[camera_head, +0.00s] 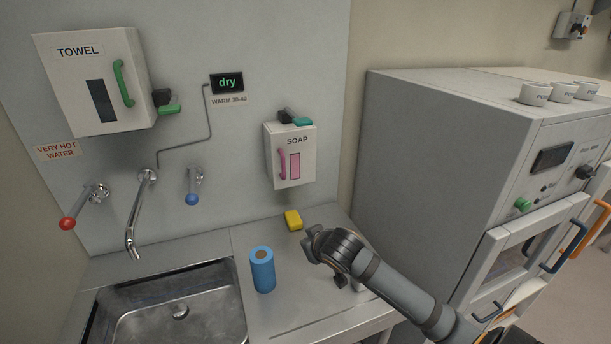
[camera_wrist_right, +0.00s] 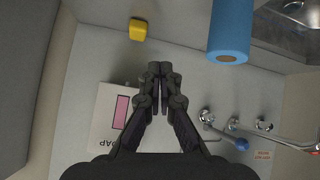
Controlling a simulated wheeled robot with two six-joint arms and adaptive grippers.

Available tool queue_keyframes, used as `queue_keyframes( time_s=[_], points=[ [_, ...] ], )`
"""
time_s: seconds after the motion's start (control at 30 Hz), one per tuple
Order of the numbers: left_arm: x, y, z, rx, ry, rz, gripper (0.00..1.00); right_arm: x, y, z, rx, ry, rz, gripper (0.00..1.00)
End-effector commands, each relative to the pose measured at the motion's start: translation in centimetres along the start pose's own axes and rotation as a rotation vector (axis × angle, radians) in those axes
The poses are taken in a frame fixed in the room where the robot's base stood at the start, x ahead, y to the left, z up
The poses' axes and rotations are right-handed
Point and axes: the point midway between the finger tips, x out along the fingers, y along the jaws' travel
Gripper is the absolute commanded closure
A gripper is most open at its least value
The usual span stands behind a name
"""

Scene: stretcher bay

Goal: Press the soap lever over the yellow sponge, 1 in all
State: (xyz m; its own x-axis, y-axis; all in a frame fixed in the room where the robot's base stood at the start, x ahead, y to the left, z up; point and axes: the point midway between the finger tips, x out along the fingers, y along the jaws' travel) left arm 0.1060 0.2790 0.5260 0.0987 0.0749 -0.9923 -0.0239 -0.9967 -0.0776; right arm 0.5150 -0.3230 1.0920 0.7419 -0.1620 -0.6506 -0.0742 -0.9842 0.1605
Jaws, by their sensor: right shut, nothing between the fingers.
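The white soap dispenser (camera_head: 306,172) hangs on the wall, with a pink window, a pink handle (camera_head: 282,163) on its front and a teal lever (camera_head: 303,121) at its top. Its upside-down box (camera_wrist_right: 107,125) shows in the right wrist view. The yellow sponge (camera_head: 293,220) lies on the steel counter below the dispenser; it also shows in the wrist view (camera_wrist_right: 138,29). My right gripper (camera_wrist_right: 160,70) is shut and empty, apart from the sponge. In the head view, my right wrist hides its fingertips. My left gripper is out of view.
A blue roll (camera_head: 262,270) stands on the counter left of my right arm, beside the sink (camera_head: 170,308). Taps and a spout (camera_head: 138,215) project from the wall. A towel box (camera_head: 98,85) hangs at upper left. A large grey cabinet (camera_head: 430,160) stands at right.

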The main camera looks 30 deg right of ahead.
Motion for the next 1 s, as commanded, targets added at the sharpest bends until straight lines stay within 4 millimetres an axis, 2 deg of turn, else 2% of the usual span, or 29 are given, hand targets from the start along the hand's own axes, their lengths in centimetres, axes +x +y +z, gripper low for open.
queue_keyframes(
  time_s=[0.03, 0.1, 0.2, 0.3, 0.4, 0.5, 0.6, 0.9, 1.0],
  points=[
    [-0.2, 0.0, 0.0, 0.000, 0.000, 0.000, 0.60, -1.3, 1.8, -4.6, 0.003, 0.085, 0.024, 1.00],
    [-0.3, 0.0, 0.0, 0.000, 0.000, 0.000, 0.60, -3.4, 3.8, -10.1, 0.029, 0.188, 0.045, 1.00],
    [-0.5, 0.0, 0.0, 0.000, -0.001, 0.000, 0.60, -7.3, 6.5, -16.9, 0.068, 0.321, 0.070, 1.00],
    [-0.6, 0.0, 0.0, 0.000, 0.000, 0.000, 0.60, -11.3, 8.6, -21.9, 0.108, 0.426, 0.088, 1.00],
    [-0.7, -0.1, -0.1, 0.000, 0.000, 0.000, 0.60, -14.7, 10.1, -25.2, 0.138, 0.502, 0.101, 1.00],
    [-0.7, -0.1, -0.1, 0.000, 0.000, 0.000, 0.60, -16.8, 10.9, -26.9, 0.159, 0.545, 0.105, 1.00],
    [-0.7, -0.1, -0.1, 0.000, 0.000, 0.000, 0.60, -17.6, 11.3, -27.6, 0.168, 0.561, 0.107, 1.00],
    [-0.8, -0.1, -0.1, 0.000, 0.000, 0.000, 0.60, -17.6, 11.3, -27.6, 0.170, 0.562, 0.106, 1.00],
    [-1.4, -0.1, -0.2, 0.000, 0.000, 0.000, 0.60, -17.5, 11.3, -28.0, 0.171, 0.562, 0.104, 1.00]
  ],
)
